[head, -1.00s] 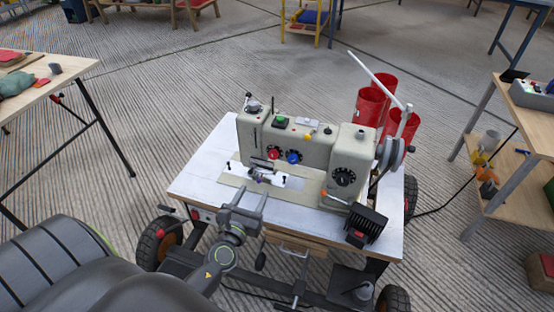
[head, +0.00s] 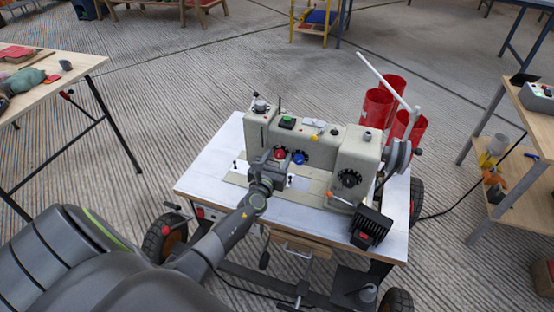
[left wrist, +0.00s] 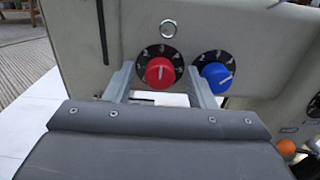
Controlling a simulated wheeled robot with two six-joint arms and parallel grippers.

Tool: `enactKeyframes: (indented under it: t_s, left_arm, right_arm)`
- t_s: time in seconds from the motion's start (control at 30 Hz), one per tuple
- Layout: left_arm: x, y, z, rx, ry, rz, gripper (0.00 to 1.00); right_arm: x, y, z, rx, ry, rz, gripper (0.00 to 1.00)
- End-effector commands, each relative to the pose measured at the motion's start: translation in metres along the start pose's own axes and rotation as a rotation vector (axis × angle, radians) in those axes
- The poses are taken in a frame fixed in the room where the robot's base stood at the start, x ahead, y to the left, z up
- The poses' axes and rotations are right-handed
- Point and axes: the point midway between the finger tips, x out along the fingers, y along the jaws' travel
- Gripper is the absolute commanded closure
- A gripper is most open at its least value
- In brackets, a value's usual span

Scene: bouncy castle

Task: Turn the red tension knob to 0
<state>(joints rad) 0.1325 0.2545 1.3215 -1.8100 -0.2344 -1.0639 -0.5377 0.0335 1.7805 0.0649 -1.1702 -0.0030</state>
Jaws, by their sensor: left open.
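The red tension knob (head: 280,154) is on the front of the beige sewing machine (head: 329,146), just left of a blue knob (head: 298,158). In the left wrist view the red knob (left wrist: 160,73) sits on a black dial, its white pointer line roughly upright; the dial numbers are too small to read surely. My left gripper (head: 270,161) is open in front of it. In the left wrist view its fingers (left wrist: 161,84) stand either side of the red knob, with gaps visible. The right finger overlaps the edge of the blue knob (left wrist: 217,77). My right gripper is out of view.
The machine stands on a wheeled white-topped table (head: 212,182). A larger black dial (head: 349,179) is farther right on the machine, with an orange knob (left wrist: 286,147) below it. Red cylinders (head: 376,108) stand behind. Workbenches flank the left and right.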

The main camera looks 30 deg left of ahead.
Motion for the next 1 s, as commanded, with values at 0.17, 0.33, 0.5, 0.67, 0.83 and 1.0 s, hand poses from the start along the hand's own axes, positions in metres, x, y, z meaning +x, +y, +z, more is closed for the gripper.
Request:
enactKeyframes:
  t_s: [0.17, 0.33, 0.5, 0.67, 0.83, 1.0]
  left_arm:
    - [0.001, 0.000, 0.000, 0.000, 0.000, 0.000, 0.50]
    - [0.001, 0.000, 0.000, 0.000, 0.000, 0.000, 0.60]
    - [0.001, 0.000, 0.000, 0.000, 0.000, 0.000, 0.83]
    - [0.001, 0.000, 0.000, -0.001, 0.000, 0.000, 0.95]
    - [0.001, 0.000, -0.001, -0.020, 0.000, 0.000, 0.95]
    - [0.000, 0.000, -0.001, -0.083, 0.000, 0.000, 0.95]
  right_arm:
    - [-0.001, 0.000, 0.000, 0.000, 0.000, -0.001, 1.00]
    - [-0.001, 0.000, 0.000, 0.000, 0.000, 0.000, 1.00]
    - [-0.001, 0.000, 0.000, 0.000, 0.000, 0.000, 1.00]
    - [-0.001, 0.000, 0.000, 0.000, 0.000, 0.000, 1.00]
    - [0.000, 0.000, 0.001, 0.000, -0.003, -0.001, 1.00]
    - [-0.010, -0.003, -0.001, 0.004, -0.002, -0.009, 1.00]
